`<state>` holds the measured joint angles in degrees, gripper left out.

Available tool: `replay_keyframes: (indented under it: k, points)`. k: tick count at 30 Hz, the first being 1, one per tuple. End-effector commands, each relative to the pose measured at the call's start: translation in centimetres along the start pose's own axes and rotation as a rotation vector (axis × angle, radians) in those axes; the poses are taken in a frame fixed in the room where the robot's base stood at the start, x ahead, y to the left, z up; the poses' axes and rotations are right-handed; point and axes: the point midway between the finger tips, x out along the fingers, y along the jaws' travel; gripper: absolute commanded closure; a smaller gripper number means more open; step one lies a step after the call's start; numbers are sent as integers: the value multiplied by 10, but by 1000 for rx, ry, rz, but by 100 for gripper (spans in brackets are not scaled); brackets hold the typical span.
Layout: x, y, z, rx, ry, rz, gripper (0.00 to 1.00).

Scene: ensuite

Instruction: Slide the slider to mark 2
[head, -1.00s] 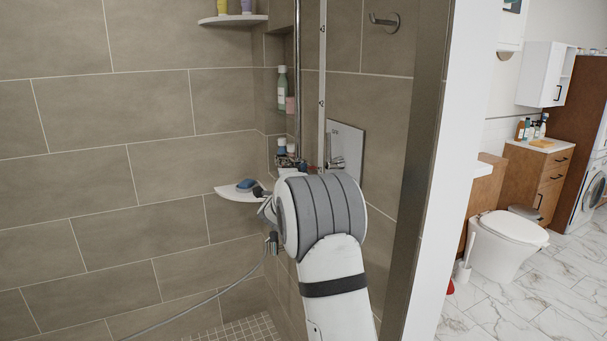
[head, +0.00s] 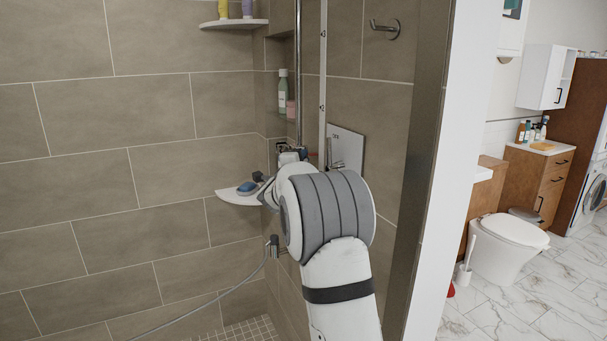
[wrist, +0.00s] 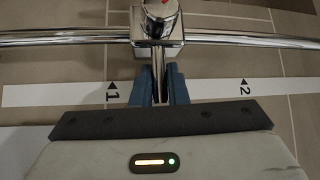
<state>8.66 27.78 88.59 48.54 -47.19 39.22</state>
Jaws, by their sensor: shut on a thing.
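In the wrist view the chrome slider (wrist: 158,22) sits on a chrome rail (wrist: 225,38). My gripper (wrist: 161,78) has its blue fingers shut on the slider's narrow lower part. The white strip behind carries mark 1 (wrist: 112,93) to the left and mark 2 (wrist: 245,88) to the right. The slider stands between the marks, closer to mark 1. In the head view the rail (head: 298,60) runs upright beside the strip (head: 322,75). My gripper (head: 290,153) is at the rail, partly hidden by my arm.
A niche with a bottle (head: 282,87) is behind the rail. A metal valve plate (head: 347,145) is to the right. A shower hose (head: 220,293) hangs below.

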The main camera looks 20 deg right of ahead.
Motion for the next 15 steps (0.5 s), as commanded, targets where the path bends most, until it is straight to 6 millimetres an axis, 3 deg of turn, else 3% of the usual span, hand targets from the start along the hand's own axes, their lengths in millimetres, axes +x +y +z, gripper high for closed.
replay_keyframes:
  k: [1, 6, 15]
  points:
    - [3, -28, -5, 8, 5, -17, 100]
    - [10, -77, -12, 6, 5, -16, 100]
    - [18, -133, -21, 5, 6, -13, 100]
